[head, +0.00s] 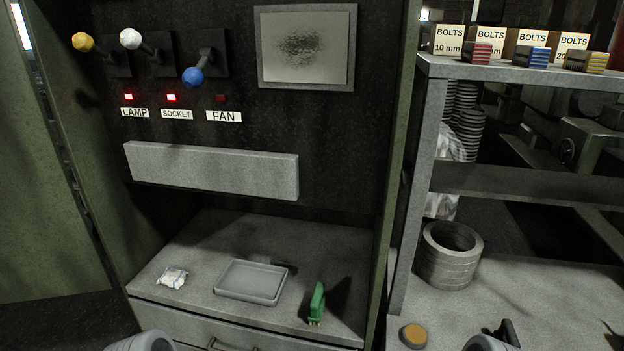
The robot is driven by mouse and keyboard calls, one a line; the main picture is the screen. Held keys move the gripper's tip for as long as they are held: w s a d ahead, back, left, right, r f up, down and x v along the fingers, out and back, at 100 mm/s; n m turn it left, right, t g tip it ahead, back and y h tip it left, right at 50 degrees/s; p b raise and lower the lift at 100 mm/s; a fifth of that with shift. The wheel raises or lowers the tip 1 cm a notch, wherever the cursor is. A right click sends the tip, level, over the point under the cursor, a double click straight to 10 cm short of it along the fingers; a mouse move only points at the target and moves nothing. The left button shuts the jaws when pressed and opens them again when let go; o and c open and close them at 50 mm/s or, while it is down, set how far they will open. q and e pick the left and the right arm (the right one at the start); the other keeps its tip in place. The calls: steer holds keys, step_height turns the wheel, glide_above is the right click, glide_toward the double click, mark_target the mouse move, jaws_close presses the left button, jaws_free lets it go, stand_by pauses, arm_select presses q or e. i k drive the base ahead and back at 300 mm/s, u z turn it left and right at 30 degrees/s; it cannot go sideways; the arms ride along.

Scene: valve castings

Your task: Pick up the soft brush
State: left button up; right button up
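A grey rounded part of my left arm shows at the bottom left edge, with no gripper fingers visible. A grey part of my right arm with a dark piece (507,332), perhaps part of the gripper, shows at the bottom right edge, mostly cut off. Neither arm touches the green object.
A crumpled white packet (172,277) lies left of the tray. A drawer (225,341) is below the worktop. A cabinet side wall (394,170) separates it from the right bench, with stacked grey rings (448,255) and a round tan-topped piece (413,335). Levers (192,76) are above.

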mark_target(318, 302)
steer(key=u, duration=1.65)
steer(key=i, duration=0.65)
steer(key=z, duration=1.8)
